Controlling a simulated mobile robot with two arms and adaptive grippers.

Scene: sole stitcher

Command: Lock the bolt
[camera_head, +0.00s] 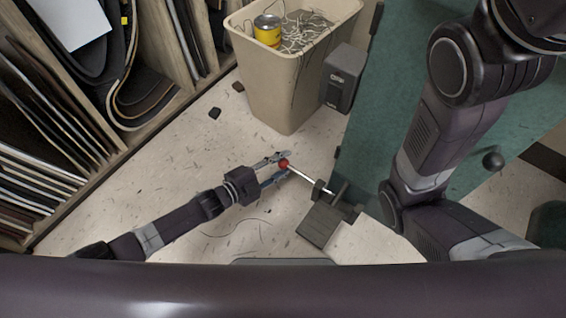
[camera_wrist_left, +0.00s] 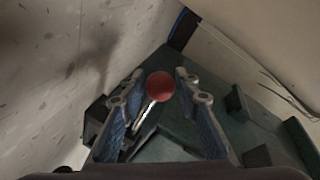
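The bolt shows as a thin metal rod (camera_head: 308,178) with a red ball knob (camera_head: 283,163) on its end, reaching left from a dark bracket (camera_head: 322,222) on the green machine. My left gripper (camera_head: 280,165) is at the knob, with a finger on each side of it. In the left wrist view the red knob (camera_wrist_left: 160,86) lies between the two spread fingertips (camera_wrist_left: 159,74), with a gap visible on both sides. The bolt's far end is hard to make out. My right arm shows at the right, but its gripper is not in view.
A beige bin (camera_head: 285,88) holding a yellow can (camera_head: 267,30) and tangled cord stands beyond the gripper. A grey box (camera_head: 343,78) is beside it. Shelves with curved sheets (camera_head: 150,90) line the left. Speckled floor (camera_head: 185,140) is mostly open between them.

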